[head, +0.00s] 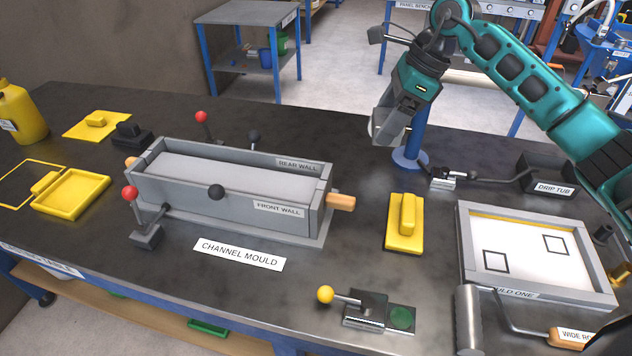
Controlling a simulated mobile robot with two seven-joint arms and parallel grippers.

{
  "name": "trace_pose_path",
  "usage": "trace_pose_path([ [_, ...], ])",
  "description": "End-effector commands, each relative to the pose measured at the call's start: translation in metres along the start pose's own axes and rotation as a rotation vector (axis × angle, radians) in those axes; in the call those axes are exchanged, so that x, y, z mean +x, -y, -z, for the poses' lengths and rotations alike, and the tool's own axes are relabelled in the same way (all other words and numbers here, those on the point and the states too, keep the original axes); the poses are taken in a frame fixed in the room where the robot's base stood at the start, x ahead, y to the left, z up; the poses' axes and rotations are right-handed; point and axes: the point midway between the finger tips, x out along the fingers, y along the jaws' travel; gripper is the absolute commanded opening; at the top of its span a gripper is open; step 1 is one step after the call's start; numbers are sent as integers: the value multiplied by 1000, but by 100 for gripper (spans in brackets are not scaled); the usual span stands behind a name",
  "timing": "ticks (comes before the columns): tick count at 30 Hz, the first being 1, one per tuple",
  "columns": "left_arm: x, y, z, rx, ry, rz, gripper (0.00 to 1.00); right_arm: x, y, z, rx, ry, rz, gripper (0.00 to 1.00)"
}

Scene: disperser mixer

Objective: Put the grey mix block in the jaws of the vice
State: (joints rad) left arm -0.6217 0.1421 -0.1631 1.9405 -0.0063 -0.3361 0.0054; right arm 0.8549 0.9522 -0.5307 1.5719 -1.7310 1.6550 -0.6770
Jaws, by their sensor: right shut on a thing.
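My right gripper (386,130) comes in from the upper right and points down over the back of the bench. It is shut on a grey piece, which looks like the grey mix block, mostly hidden by the fingers. Just behind and right of it stands a blue post on a round blue base (409,160). The top of the post is hidden by my gripper, and I cannot make out the vice's jaws or whether the block touches them. My left gripper is not in view.
The grey channel mould (232,190) fills the centre left, with red-knobbed levers beside it. A yellow float (404,222) lies in front of the post. A black drip tub (546,176) and a framed mould (530,255) are on the right. Bare bench lies between mould and post.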

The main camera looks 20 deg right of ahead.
Motion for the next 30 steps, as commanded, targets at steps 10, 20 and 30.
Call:
trace_pose_path([
  [10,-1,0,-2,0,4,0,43,23,8,22,135,-1,49,33],
  [20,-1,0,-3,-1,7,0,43,103,8,55,133,0,48,33],
  [30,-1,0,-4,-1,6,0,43,137,9,69,130,1,53,33],
])
